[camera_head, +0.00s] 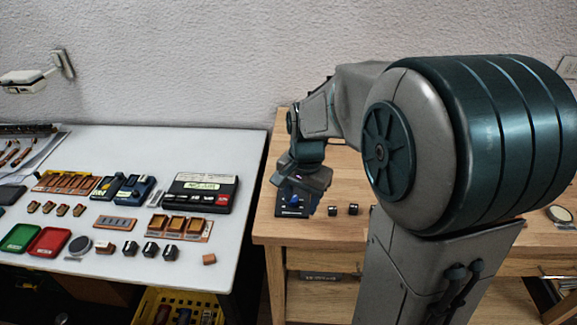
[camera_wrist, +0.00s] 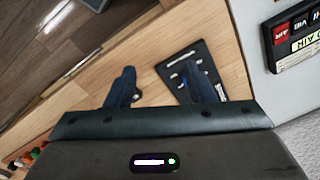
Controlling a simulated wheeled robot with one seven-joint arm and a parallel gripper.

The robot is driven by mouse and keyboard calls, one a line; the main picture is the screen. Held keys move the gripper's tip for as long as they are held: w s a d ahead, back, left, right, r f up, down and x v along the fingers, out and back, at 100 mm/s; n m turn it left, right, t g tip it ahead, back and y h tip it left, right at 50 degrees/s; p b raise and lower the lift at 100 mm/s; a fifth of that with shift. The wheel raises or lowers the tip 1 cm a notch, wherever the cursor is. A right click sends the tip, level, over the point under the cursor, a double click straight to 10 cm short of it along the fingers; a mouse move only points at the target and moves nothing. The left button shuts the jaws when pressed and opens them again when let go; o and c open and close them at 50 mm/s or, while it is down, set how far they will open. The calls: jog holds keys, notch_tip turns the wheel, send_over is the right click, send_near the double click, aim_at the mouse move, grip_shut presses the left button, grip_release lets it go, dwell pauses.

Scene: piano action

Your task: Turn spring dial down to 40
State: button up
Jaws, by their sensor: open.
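A small dark plate with a blue knob (camera_head: 293,201) lies on the wooden bench just right of the white table, and looks like the spring dial. In the wrist view the dark plate (camera_wrist: 206,57) shows pale marks, and my right-hand finger covers part of it. The setting is too small to read. My gripper (camera_wrist: 158,88) is open with nothing between its fingers. It is above the bench, its right-hand finger over the plate and its other finger over bare wood. In the head view my gripper (camera_head: 312,192) hangs close over the plate and partly hides it.
Two small dark blocks (camera_head: 343,210) sit right of the plate. The white table (camera_head: 150,145) at left bears a black box with red buttons (camera_head: 201,192), orange trays (camera_head: 180,228), and red and green dishes (camera_head: 48,242). The box (camera_wrist: 297,38) also shows beside the plate in the wrist view.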

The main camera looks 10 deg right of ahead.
aim_at(293, 200)
jog(key=w+r+m+p, duration=0.5)
jog(key=w+r+p, duration=0.2)
jog(key=r+p, duration=0.15)
notch_tip(293, 200, down, 14)
jog(key=shift+w+f+p, duration=0.15)
jog(key=shift+f+p, duration=0.1)
jog(key=shift+p, duration=0.7)
jog(key=shift+c, duration=0.3)
jog(key=c, duration=0.9)
